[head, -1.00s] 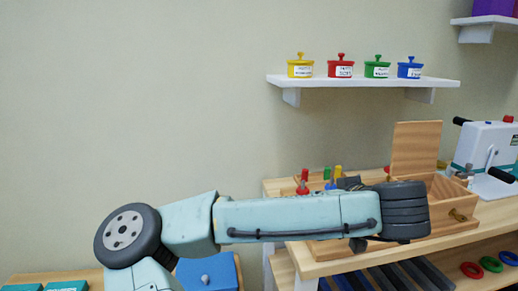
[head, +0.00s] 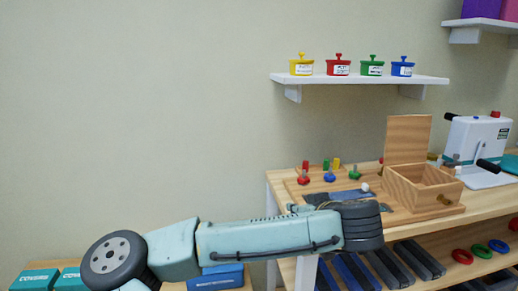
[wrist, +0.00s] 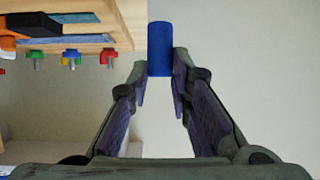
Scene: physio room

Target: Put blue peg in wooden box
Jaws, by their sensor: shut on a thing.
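In the wrist view my gripper (wrist: 160,84) is shut on the blue peg (wrist: 159,45), a plain blue cylinder held at the fingertips with its free end beyond them. In the head view the peg and the fingers cannot be made out; my arm shows in front of the table's near edge. The wooden box (head: 416,193) stands at the right of the table with its lid (head: 408,141) raised and its top open. My wrist is left of the box and lower than it in the picture, apart from it.
Red, green and yellow pegs stand at the table's back left, behind red (head: 303,178), blue (head: 330,176) and green (head: 355,173) knobs. A white device (head: 476,150) is right of the box. A wall shelf (head: 360,79) holds several coloured jars. Dark bars and rings lie on the lower shelf.

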